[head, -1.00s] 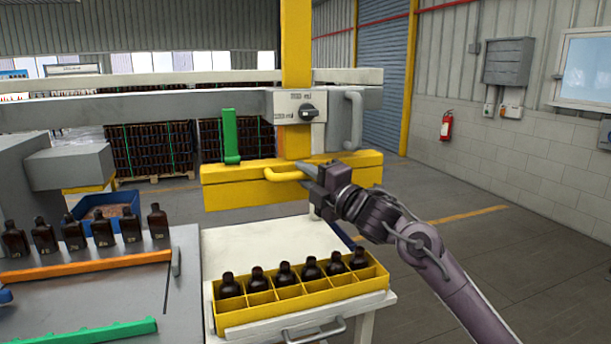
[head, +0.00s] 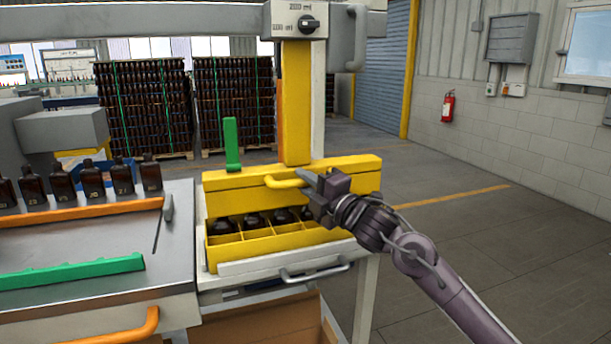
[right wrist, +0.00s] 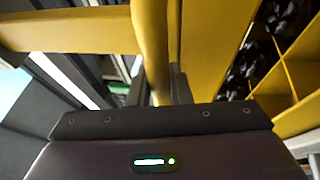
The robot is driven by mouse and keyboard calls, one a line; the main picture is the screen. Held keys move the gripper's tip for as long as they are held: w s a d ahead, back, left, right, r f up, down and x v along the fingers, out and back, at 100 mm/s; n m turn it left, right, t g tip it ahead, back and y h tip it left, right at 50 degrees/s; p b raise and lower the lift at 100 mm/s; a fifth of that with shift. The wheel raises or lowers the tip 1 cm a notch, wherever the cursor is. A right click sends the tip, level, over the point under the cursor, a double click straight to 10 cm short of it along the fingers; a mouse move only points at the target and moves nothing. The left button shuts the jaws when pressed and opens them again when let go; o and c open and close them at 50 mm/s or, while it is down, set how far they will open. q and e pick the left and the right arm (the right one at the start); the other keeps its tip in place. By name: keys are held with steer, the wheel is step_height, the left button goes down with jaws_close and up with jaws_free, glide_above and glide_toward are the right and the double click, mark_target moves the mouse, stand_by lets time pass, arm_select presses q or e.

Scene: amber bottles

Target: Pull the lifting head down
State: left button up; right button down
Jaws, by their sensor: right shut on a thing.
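The lifting head (head: 350,172) is a wide yellow bar below a yellow mast (head: 297,100), with a yellow handle (head: 283,183) on its front. In the head view it hangs low over the yellow crate (head: 290,254), hiding the tops of the dark bottles (head: 252,224). I cannot tell whether it touches them. My right gripper (head: 309,181) is shut on the handle at its right end. In the right wrist view the yellow handle (right wrist: 150,40) runs between the two fingers (right wrist: 160,88), and crate compartments show at right. My left gripper is not in view.
The crate stands on a white table (head: 320,262). A green lever (head: 231,145) stands up at the bar's left. A grey bench (head: 130,225) at left carries more bottles and orange and green rails. The floor at right is open.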

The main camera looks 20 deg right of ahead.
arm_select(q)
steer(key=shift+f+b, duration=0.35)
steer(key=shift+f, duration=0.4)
arm_select(e)
steer(key=shift+a+f, duration=0.15)
steer(key=shift+f, duration=1.25)
steer(key=c, duration=1.3)
jaws_free()
steer(key=shift+r, duration=0.15)
arm_select(q)
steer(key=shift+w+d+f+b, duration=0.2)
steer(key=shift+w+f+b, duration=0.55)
steer(key=shift+b, duration=0.3)
arm_select(e)
steer(key=v, duration=0.8)
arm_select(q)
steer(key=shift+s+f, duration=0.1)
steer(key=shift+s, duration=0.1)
